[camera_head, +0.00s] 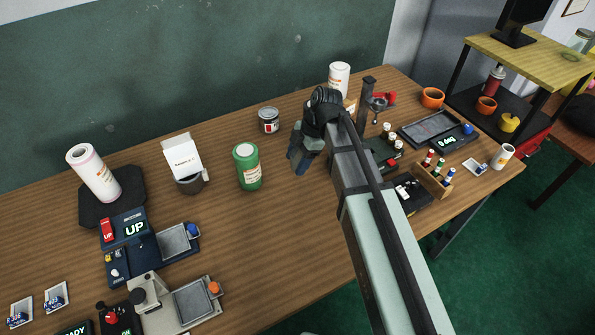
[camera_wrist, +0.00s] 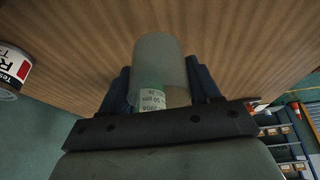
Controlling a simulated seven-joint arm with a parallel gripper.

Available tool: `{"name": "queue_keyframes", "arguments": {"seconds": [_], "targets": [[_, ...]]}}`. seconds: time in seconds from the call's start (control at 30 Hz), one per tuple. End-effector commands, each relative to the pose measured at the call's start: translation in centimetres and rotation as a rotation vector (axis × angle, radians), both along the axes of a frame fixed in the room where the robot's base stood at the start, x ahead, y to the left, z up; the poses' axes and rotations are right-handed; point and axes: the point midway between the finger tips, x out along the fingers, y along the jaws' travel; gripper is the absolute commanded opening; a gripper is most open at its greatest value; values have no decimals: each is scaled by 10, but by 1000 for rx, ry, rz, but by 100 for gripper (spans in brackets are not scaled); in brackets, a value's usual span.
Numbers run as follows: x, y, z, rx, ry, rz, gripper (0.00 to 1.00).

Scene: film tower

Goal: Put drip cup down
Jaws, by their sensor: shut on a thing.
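My gripper (camera_wrist: 160,88) is shut on a pale grey-green cylinder with a white printed label, which I take to be the drip cup (camera_wrist: 157,58). The cup sits between the two dark blue fingers in the wrist view, with the wooden table behind it. In the head view my gripper (camera_head: 300,160) is over the middle of the table, right of the green canister. The cup is mostly hidden there by my gripper and arm. I cannot tell whether its base touches the table.
A green canister (camera_head: 247,167) stands left of my gripper, and a small labelled tin (camera_head: 268,121) behind it. A dark cup (camera_head: 190,184) with a white box (camera_head: 182,156) is further left. Bottles, a rack and a scale (camera_head: 452,143) crowd the right. The table's front middle is clear.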

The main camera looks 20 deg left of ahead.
Motion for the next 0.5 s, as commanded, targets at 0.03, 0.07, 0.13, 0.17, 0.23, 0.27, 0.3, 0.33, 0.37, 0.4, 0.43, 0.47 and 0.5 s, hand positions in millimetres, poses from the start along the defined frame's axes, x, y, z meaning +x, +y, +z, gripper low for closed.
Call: {"name": "queue_keyframes", "arguments": {"seconds": [0.03, 0.07, 0.13, 0.17, 0.23, 0.27, 0.3, 0.33, 0.37, 0.4, 0.43, 0.47, 0.5], "targets": [[-1, 0, -7, -1, 2, 0, 33], [-1, 0, -10, -1, 2, 0, 33], [0, 0, -14, -1, 1, 0, 33], [0, 0, -16, -1, 1, 0, 33], [0, 0, -18, 0, 0, 1, 33], [0, 0, -20, 0, 0, 1, 33], [0, 0, -23, -1, 1, 0, 33], [0, 0, -26, -1, 1, 0, 33], [0, 0, -30, -1, 1, 1, 33], [0, 0, -34, -1, 1, 1, 33], [0, 0, -38, -1, 1, 1, 33], [0, 0, -41, -1, 1, 1, 33], [0, 0, -46, -1, 1, 0, 33]]}}
